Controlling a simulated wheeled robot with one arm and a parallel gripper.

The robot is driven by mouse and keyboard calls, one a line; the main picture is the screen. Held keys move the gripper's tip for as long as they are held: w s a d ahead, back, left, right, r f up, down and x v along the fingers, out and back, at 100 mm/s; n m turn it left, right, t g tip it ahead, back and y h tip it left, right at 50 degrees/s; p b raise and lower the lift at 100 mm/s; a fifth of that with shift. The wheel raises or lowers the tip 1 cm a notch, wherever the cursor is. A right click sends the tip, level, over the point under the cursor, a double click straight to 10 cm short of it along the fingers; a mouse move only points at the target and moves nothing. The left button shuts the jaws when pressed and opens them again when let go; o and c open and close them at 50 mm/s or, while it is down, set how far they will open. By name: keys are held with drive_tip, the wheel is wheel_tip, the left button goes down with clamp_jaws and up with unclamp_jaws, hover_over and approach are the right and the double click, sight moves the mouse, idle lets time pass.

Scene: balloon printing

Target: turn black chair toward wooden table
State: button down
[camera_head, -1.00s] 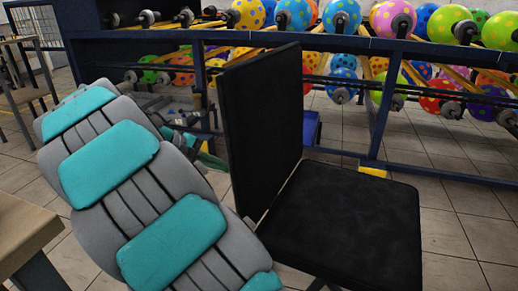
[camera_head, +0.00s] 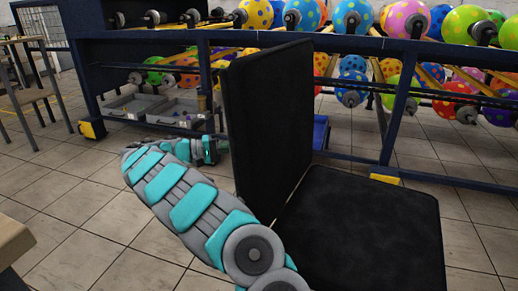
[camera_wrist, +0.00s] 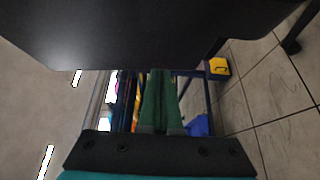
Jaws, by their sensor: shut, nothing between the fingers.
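The black chair (camera_head: 360,228) stands right of centre in the head view, with its upright backrest (camera_head: 265,125) on the left and its seat to the right. In the wrist view the chair's dark panel (camera_wrist: 140,35) fills the top, close beside my gripper. My gripper (camera_wrist: 159,78) shows there with its green fingers together and empty. In the head view my arm reaches to the left of the backrest and partly hides the gripper; I cannot tell whether it touches the chair. A wooden table (camera_head: 12,240) shows only its corner at the lower left.
A dark blue rack (camera_head: 400,95) with several dotted balloons (camera_head: 352,18) runs along the back. Grey bins (camera_head: 165,110) sit under its left part. Another table with a stool (camera_head: 35,90) stands at far left. Tiled floor (camera_head: 80,200) at left is clear.

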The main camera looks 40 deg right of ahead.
drive_tip(key=s+d+b, duration=0.1)
drive_tip(key=s+d, duration=0.3)
drive_tip(key=s, duration=0.2)
drive_tip(key=shift+s+d+b, duration=0.15)
drive_tip(key=shift+s+b, duration=0.15)
drive_tip(key=shift+s, duration=0.05)
idle(0.6)
